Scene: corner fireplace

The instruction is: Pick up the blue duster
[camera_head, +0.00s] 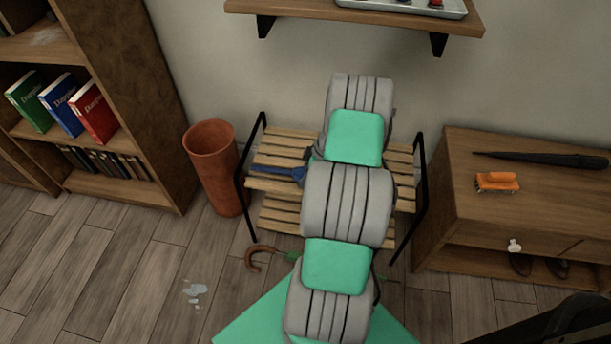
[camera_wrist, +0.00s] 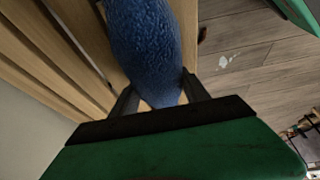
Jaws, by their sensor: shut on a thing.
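The blue duster (camera_head: 280,172) lies along the upper level of a slatted wooden rack (camera_head: 285,150) in the head view. Its right end is hidden behind my arm. In the wrist view its textured blue body (camera_wrist: 145,45) fills the top middle and narrows toward my gripper (camera_wrist: 160,90). The dark fingers stand on either side of the narrow part and are shut on it. The duster is over or against the slats; I cannot tell whether it touches them. My gripper is mostly hidden in the head view.
A terracotta bin (camera_head: 213,165) stands left of the rack, beside a bookcase (camera_head: 130,100). A wooden cabinet (camera_head: 460,200) on the right holds an orange brush (camera_head: 497,181) and a dark long object (camera_head: 545,159). A wall shelf (camera_head: 350,12) is above. An umbrella-like handle (camera_head: 253,260) lies below.

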